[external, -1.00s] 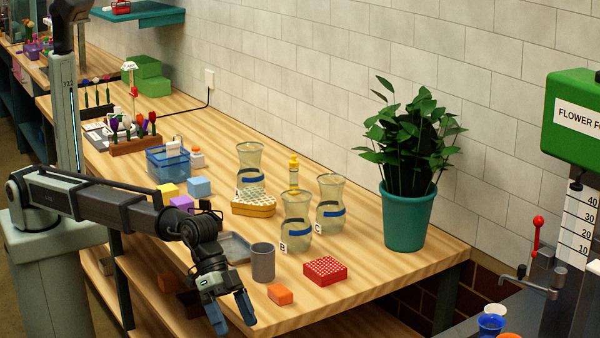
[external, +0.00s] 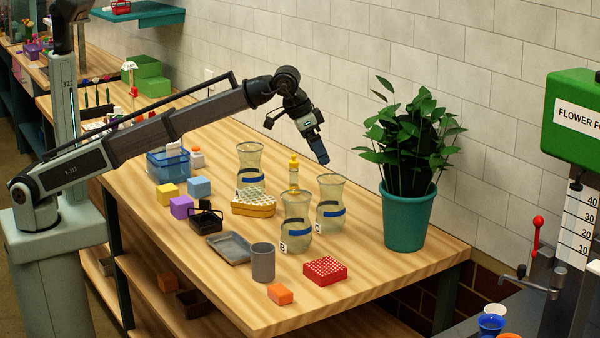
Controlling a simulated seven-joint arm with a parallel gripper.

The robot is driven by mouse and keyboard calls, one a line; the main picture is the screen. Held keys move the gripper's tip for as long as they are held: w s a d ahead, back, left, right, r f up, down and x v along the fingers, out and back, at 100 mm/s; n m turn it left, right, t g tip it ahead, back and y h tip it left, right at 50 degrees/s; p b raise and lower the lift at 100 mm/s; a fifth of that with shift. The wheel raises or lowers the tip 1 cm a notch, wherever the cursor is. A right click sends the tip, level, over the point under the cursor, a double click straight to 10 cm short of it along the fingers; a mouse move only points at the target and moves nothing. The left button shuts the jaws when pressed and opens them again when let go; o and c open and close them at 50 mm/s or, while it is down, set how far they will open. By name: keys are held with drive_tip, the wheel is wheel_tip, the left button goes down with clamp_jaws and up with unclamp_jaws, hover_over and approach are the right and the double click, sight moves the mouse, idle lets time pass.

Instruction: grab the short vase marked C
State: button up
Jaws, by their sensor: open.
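The vase marked C (external: 331,216) is a clear glass vase with a blue band and a small C label. It stands upright on the wooden table, in front of the plant pot's left side. The vase marked B (external: 296,232) stands close to its left and front, with a similar blue band. A third similar vase (external: 250,158) stands further back left, its lower part hidden by a patterned box. My gripper (external: 320,158) is open and empty, pointing down in the air above the vases, near vase C's rim in the picture.
A yellow bottle (external: 294,175) stands among the vases. A green potted plant (external: 408,222) stands right of vase C. A red dotted box (external: 325,270), grey cup (external: 263,262) and orange block (external: 280,294) are in front. The front right tabletop is clear.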

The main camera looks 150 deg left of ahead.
drive_tip(key=s+a, duration=0.2)
drive_tip(key=s, duration=0.1)
approach(331, 205)
drive_tip(key=a+f, duration=0.1)
drive_tip(key=a, duration=0.1)
drive_tip(key=a+f, duration=0.3)
drive_tip(key=a, duration=0.1)
drive_tip(key=shift+s+a+f, duration=0.15)
drive_tip(key=shift+s+f, duration=0.1)
drive_tip(key=shift+f, duration=0.05)
drive_tip(key=c, duration=1.8)
clamp_jaws()
drive_tip(key=shift+r, duration=0.15)
